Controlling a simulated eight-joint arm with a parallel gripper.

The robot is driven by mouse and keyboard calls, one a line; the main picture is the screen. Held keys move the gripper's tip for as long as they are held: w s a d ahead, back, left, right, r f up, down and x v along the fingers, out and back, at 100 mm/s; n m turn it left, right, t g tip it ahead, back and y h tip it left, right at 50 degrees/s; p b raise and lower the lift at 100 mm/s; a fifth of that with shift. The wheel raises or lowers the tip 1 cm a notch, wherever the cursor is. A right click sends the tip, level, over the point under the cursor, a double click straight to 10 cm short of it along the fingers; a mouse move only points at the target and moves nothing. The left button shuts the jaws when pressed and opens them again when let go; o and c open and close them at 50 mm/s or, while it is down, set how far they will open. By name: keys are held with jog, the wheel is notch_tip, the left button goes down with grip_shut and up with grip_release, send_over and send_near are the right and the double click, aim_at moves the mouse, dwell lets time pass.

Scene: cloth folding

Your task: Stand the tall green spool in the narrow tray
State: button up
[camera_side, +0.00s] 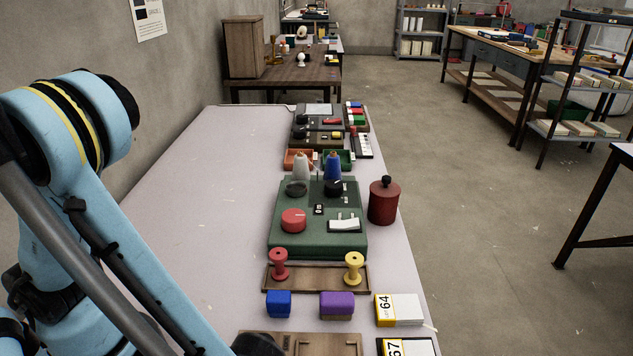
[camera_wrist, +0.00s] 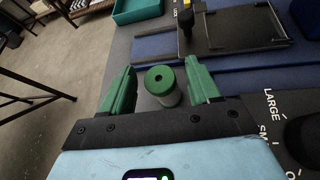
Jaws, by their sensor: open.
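A green spool (camera_wrist: 161,79) stands upright in the wrist view, seen from above with a dark hole in its top. My gripper (camera_wrist: 161,74) is open, with one green finger on each side of the spool; gaps show on both sides. In the side view, a narrow brown tray (camera_side: 317,283) lies on the table with a red spool (camera_side: 279,264) standing at its left end and a yellow spool (camera_side: 353,267) at its right end. The space between them is bare. I cannot make out the green spool or my gripper's fingers in the side view.
A green box with knobs (camera_side: 275,238) stands behind the tray, with a dark red canister (camera_side: 383,202) at its right. Blue (camera_side: 279,303) and purple (camera_side: 337,304) blocks lie in front. The table's left side (camera_side: 190,200) is clear. A green bin (camera_wrist: 135,12) shows in the wrist view.

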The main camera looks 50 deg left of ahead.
jog(key=w+a+r+m+t, duration=0.1)
jog(key=w+a+r+t, duration=0.2)
jog(key=w+a, duration=0.4)
jog(key=w+a+r+t, duration=0.2)
jog(key=w+a, duration=0.5)
jog(key=a, duration=0.1)
jog(key=w+a+m+t+y, duration=0.2)
jog(key=w+a+t+y, duration=0.1)
jog(key=a, duration=0.7)
jog(key=w+a+m+t+y, duration=0.3)
jog(key=w+a, duration=0.3)
jog(key=a, duration=0.4)
jog(key=shift+w+a+r+t, duration=0.15)
jog(key=shift+a+r+t, duration=0.25)
jog(key=shift+t, duration=0.4)
jog(key=shift+o, duration=0.3)
jog(key=a+r+m+t+y, duration=0.1)
jog(key=a+m+t+y, duration=0.1)
jog(key=a, duration=0.8)
jog(key=shift+s+a+m+y, duration=0.25)
jog(key=shift+m+y, duration=0.45)
jog(key=shift+y, duration=0.5)
jog(key=shift+d, duration=0.2)
